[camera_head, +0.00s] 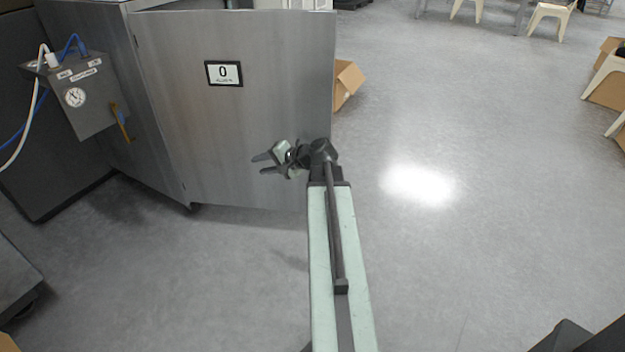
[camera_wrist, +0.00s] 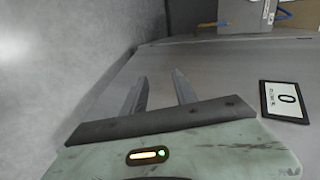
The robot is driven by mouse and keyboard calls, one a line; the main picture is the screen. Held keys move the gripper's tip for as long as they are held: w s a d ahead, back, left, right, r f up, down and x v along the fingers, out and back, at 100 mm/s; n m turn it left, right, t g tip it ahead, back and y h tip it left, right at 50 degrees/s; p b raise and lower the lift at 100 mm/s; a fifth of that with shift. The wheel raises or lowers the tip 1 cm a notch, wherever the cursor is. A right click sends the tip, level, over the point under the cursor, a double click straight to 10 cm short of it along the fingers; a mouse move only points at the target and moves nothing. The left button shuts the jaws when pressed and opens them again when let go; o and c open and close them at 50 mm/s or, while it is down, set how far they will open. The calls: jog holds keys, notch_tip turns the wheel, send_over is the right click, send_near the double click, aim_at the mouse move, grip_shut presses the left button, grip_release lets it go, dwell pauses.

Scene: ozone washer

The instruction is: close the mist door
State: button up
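The mist door (camera_head: 240,130) is a grey metal panel standing open, swung out to the right from the edge of the metal washer cabinet (camera_head: 95,110). It carries a small display reading 0 (camera_head: 223,73). My gripper (camera_head: 263,164) is in front of the door's lower right part, with its fingers apart and pointing left; nothing is between them. In the wrist view, the two fingers (camera_wrist: 158,92) stand apart over the door's grey surface (camera_wrist: 220,75), with the display (camera_wrist: 284,101) to their right. I cannot tell whether the fingers touch the door.
A cardboard box (camera_head: 347,82) lies behind the door's right edge. Pale stools (camera_head: 549,18) stand at the back right. The floor (camera_head: 470,150) on the right is clear.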

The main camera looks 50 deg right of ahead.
jog(key=s+d+f+m+t+h+b, duration=0.1)
jog(key=s+d+m+t+h+b, duration=0.25)
jog(key=d, duration=0.65)
jog(key=s+d+f+m+t+h+b, duration=0.1)
jog(key=s+d+m+h+b, duration=0.2)
jog(key=s+d, duration=0.5)
jog(key=w+d+f+y+b, duration=0.1)
jog(key=w+d, duration=0.2)
jog(key=w, duration=0.7)
jog(key=shift+f+m, duration=0.25)
jog(key=shift+m, duration=0.1)
grip_shut()
